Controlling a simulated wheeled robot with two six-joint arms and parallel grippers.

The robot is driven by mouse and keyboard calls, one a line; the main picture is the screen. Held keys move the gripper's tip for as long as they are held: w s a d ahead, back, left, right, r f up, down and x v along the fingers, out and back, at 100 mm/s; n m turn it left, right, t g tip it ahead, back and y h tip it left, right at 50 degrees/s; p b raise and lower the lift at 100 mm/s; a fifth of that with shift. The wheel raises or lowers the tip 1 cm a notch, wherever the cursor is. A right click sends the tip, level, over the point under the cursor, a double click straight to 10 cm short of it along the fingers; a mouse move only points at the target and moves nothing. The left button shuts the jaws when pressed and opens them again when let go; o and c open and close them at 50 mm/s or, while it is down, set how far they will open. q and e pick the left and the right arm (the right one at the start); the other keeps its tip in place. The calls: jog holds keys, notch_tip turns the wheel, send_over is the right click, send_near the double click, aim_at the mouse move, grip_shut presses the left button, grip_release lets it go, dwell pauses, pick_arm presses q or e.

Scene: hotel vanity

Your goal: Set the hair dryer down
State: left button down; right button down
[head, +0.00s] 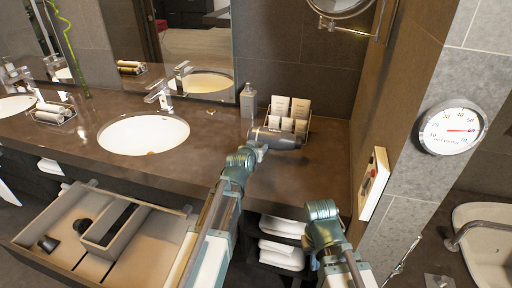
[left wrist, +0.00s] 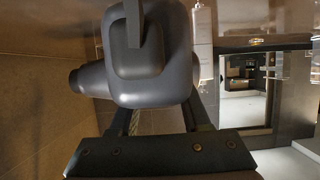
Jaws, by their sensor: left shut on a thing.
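The dark grey hair dryer (head: 280,139) is over the counter (head: 215,160), just in front of the amenity tray in the head view. My left gripper (head: 257,149) is shut on it. I cannot tell whether the dryer touches the counter. In the left wrist view the dryer (left wrist: 140,75) fills the space between the fingers of my left gripper (left wrist: 158,118). My right arm's end (head: 322,212) is at the counter's front edge, away from the dryer; its fingers cannot be made out.
The amenity tray (head: 268,131) holds cards and small packs, with a bottle (head: 248,101) beside it. A sink (head: 143,134) lies to the left. An open drawer (head: 95,240) with dividers sticks out below. The counter right of the tray is clear up to the wall.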

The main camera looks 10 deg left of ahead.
pick_arm(q)
jog(key=w, duration=0.1)
jog(key=w+a, duration=0.1)
jog(key=w, duration=0.1)
jog(key=shift+f, duration=0.15)
jog(key=f+b, duration=0.1)
jog(key=b, duration=0.1)
jog(key=w+f+b, duration=0.1)
jog(key=f, duration=0.1)
jog(key=shift+a+f+b, duration=0.1)
jog(key=shift+f+b, duration=0.15)
jog(key=shift+b, duration=0.15)
jog(key=shift+f, duration=0.25)
jog(key=shift+c, duration=1.8)
grip_release()
jog(key=shift+r, duration=0.1)
jog(key=shift+r, duration=0.15)
